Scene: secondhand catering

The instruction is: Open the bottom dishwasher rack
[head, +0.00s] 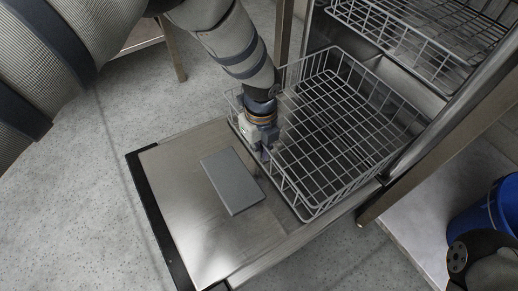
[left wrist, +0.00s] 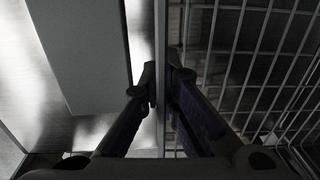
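The bottom dishwasher rack (head: 345,135) is a grey wire basket standing partly out over the lowered dishwasher door (head: 175,165). My left gripper (head: 265,150) points down at the rack's near-left side, above the door. In the left wrist view its two fingers (left wrist: 162,80) stand close on either side of the rack's front rim (left wrist: 161,120) and appear closed on it. The rack's wire grid (left wrist: 245,60) lies right of the fingers. The fingertips are partly hidden in the head view.
A flat grey panel (head: 232,181) lies on the door's inner face, left of the rack. The upper rack (head: 420,40) is above. A blue bin (head: 490,212) stands at the right. A table leg (head: 172,50) is at the back. The floor left of the door is clear.

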